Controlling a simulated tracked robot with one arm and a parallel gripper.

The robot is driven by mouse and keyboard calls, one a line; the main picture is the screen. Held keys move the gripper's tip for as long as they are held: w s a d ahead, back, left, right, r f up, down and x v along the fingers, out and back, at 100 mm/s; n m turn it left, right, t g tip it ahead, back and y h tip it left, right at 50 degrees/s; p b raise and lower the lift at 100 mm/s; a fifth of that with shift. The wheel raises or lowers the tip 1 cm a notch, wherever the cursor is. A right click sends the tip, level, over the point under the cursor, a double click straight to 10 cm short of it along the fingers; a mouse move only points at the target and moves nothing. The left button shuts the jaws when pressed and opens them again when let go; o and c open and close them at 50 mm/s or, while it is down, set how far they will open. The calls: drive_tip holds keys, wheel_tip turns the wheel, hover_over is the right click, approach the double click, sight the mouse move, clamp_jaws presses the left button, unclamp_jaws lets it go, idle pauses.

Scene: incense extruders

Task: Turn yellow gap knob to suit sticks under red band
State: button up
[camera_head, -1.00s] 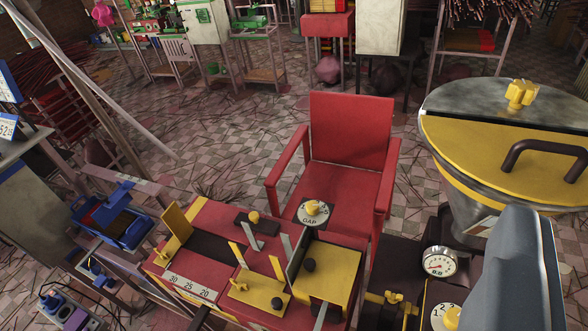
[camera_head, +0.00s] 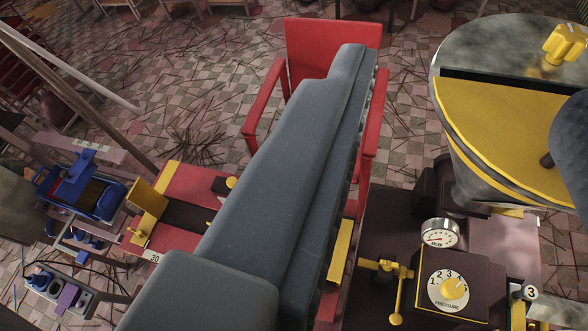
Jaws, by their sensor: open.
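A long grey-blue finger of my gripper (camera_head: 465,80) crosses the middle of the view, from the bottom edge up to in front of the red chair. Another grey piece, seemingly the other finger, shows at the right edge. The red machine (camera_head: 194,183) with yellow fittings lies partly behind the near finger. Its yellow gap knob and GAP dial are hidden there. A second yellow knob (camera_head: 454,288), on a white dial marked PRESSURE, stands clear at lower right. I cannot make out any sticks under a red band.
A red armchair (camera_head: 332,42) stands behind the machine. A large drum with a yellow top (camera_head: 500,130) fills the right, with a round gauge (camera_head: 440,233) below it. A blue device (camera_head: 80,185) and a power strip (camera_head: 58,292) are at left. Tiled floor with scattered sticks lies beyond.

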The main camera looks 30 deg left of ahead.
drive_tip(key=w+a+f+m+g+p, duration=0.45)
drive_tip(key=w+f+p, duration=0.25)
drive_tip(key=w+f, duration=0.25)
drive_tip(key=w+a+f+m+g+p, duration=0.3)
drive_tip(key=w+a+f+g+p, duration=0.4)
drive_tip(key=w, duration=0.3)
drive_tip(key=a+f+m+g+p, duration=0.1)
drive_tip(key=f+p, duration=0.1)
drive_tip(key=f, duration=0.6)
drive_tip(key=a+f+g+p, duration=0.1)
drive_tip(key=f+p, duration=0.2)
drive_tip(key=f, duration=0.4)
drive_tip(key=a+f+m+g+p, duration=0.1)
drive_tip(key=f+p, duration=0.1)
drive_tip(key=f, duration=0.6)
drive_tip(key=shift+s+a+f+m, duration=0.15)
drive_tip(key=shift+a+f+m, duration=0.2)
drive_tip(key=c, duration=1)
drive_tip(key=shift+d, duration=0.35)
drive_tip(key=shift+a, duration=0.2)
